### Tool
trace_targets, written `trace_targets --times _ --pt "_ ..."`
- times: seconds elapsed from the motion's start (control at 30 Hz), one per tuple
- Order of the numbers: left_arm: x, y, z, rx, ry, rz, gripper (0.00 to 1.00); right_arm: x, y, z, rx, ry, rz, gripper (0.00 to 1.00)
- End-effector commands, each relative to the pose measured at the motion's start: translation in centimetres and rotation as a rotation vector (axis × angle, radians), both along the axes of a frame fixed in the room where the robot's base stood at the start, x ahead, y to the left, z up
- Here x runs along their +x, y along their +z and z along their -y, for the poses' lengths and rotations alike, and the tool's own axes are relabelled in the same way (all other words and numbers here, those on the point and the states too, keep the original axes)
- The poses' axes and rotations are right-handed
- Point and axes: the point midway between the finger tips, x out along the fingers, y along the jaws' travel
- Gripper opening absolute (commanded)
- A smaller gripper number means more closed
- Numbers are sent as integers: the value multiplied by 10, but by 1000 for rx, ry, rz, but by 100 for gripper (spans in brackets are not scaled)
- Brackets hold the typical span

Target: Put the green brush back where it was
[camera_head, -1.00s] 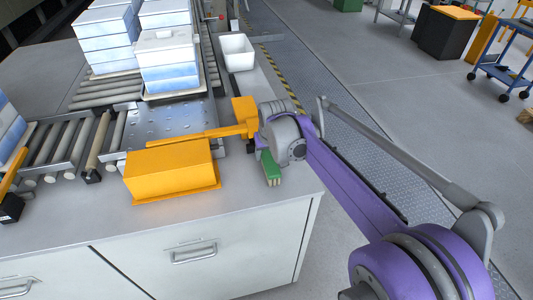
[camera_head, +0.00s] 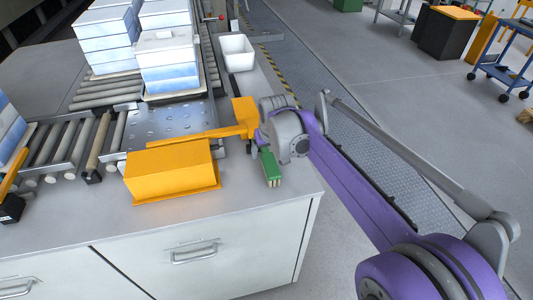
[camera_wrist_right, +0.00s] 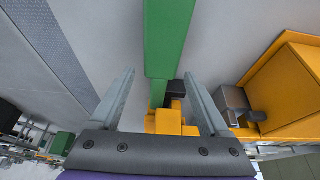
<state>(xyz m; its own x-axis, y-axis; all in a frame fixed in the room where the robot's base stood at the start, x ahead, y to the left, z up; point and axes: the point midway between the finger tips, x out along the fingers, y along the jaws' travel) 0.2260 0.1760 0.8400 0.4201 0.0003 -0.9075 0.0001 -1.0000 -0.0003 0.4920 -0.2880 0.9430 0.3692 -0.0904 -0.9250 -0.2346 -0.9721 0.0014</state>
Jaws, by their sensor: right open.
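The green brush (camera_head: 270,164) is at the right end of the grey worktop, its pale bristles toward the front edge. In the right wrist view the brush (camera_wrist_right: 169,38) runs down from the top edge, its narrower end between or just beyond the fingers. My right gripper (camera_wrist_right: 158,76) is open, with a finger on each side of the brush's line and visible gaps. In the head view its fingers are hidden behind the wrist, beside the orange block (camera_head: 244,112). Whether the brush touches its support is unclear. My left gripper is not in view.
An orange box (camera_head: 172,172) stands left of the brush, with an orange bar above it. A roller conveyor (camera_head: 70,145) carries blue-white stacked boxes (camera_head: 168,62). A white bin (camera_head: 236,52) stands behind. The worktop's front strip is clear.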

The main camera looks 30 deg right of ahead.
Motion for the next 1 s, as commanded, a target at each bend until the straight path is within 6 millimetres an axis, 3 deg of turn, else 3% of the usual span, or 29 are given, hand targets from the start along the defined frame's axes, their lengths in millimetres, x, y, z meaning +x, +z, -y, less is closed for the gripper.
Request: trace_targets --times 0.3,0.6,0.73,0.83,1.0 --pt "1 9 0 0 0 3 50 -26 65 -6 0 0 0 79" --pt "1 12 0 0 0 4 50 -36 90 -9 0 0 0 79" --pt "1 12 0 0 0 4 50 -39 88 -11 1 4 0 79" --pt "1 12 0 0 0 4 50 -57 78 -23 0 24 4 79" --pt "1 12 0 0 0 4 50 -125 30 -62 -1 98 17 79"
